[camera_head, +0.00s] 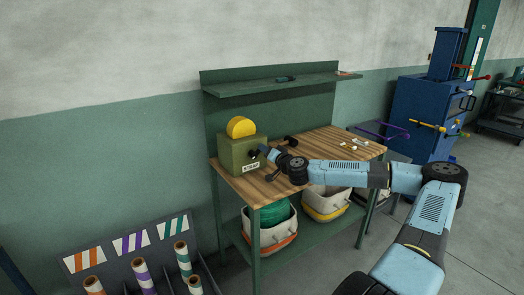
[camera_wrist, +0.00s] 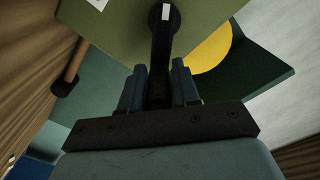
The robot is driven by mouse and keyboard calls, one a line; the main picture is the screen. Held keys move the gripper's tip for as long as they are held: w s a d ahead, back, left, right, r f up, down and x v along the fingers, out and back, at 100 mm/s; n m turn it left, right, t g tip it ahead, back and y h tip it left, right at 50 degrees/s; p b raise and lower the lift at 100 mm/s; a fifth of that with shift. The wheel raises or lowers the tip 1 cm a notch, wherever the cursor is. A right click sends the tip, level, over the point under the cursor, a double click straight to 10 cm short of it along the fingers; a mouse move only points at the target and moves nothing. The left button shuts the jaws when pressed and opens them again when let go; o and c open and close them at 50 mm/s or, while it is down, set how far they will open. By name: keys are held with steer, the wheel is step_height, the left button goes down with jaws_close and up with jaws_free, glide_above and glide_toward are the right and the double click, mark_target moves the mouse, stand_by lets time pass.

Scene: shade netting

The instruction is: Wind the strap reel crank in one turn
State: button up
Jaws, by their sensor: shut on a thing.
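The strap reel is an olive-green box (camera_head: 238,157) with a yellow disc (camera_head: 241,126) standing out of its top, at the left end of the wooden bench top. Its side fills the top of the wrist view (camera_wrist: 115,30). The black crank (camera_wrist: 163,42) runs from a hub with a white mark down between my fingers. My gripper (camera_wrist: 157,88) is shut on the crank's handle end, which is partly hidden between the fingers. In the head view, my gripper (camera_head: 265,152) reaches the box's right-hand side from the right, and the crank there is small and mostly hidden.
The wooden bench (camera_head: 325,150) has a green back panel and shelf (camera_head: 265,85). Small loose parts (camera_head: 352,146) lie toward its right end. Bins (camera_head: 270,240) stand underneath. A rack of striped rolls (camera_head: 140,275) is at lower left, a blue machine (camera_head: 420,105) at right.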

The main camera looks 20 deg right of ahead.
steer(key=m, duration=0.2)
steer(key=f+m, duration=0.1)
steer(key=d+f+m, duration=0.1)
steer(key=m, duration=0.1)
steer(key=shift+w+f+m, duration=0.2)
steer(key=shift+f+m, duration=0.05)
steer(key=shift+m, duration=0.05)
jaws_close()
step_height(320, 180, down, 2)
steer(key=m, duration=0.5)
steer(key=shift+a+f, duration=0.15)
steer(key=shift+f, duration=0.1)
steer(key=m, duration=0.1)
steer(key=f+m, duration=0.1)
steer(key=m, duration=0.1)
steer(key=a+m, duration=0.1)
steer(key=shift+s+f+m, duration=0.2)
steer(key=shift+f+m, duration=0.1)
steer(key=shift+s+a+f+m, duration=0.1)
steer(key=shift+a+f+m, duration=0.15)
steer(key=shift+m, duration=0.5)
steer(key=shift+s+a+f+m, duration=0.15)
steer(key=shift+f+m, duration=0.1)
steer(key=shift+m, duration=0.5)
steer(key=shift+w, duration=0.1)
steer(key=o, duration=0.7)
jaws_free()
steer(key=shift+o, duration=0.9)
